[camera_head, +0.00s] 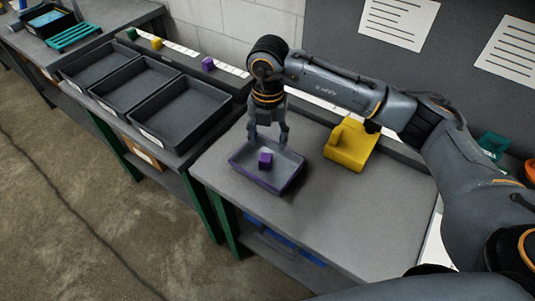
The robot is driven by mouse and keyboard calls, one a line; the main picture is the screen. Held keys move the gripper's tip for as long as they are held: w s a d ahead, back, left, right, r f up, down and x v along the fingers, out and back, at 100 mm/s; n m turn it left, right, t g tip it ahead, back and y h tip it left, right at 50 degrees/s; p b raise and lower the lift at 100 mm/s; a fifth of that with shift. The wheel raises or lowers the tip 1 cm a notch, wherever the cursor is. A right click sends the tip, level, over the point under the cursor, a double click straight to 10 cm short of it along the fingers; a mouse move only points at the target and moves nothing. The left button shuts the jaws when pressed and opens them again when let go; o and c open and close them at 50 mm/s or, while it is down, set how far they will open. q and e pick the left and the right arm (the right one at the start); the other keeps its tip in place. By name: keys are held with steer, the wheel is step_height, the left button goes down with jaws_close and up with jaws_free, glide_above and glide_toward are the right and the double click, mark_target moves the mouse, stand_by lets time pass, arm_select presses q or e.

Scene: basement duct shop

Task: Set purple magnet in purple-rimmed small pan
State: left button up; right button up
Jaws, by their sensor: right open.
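A purple magnet (265,160), a small cube, sits inside the purple-rimmed small pan (285,186) on the grey bench. The pan is shallow and grey inside. My right gripper (268,138) is open above the far part of the pan, fingers pointing down. Its fingertips are a little behind the cube and seem apart from it. Another purple cube (208,64) sits on the white strip at the back of the left bench. My left gripper is not in view.
A yellow object (350,145) stands right of the pan. Empty dark trays (180,112) line the left bench. Green (132,34) and yellow (156,43) cubes sit behind them. A teal item (494,145) is at the right. The bench front (350,225) is clear.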

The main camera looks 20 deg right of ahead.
mark_target(268, 157)
step_height(268, 157, up, 4)
steer(key=shift+b, duration=0.3)
stand_by(0.3)
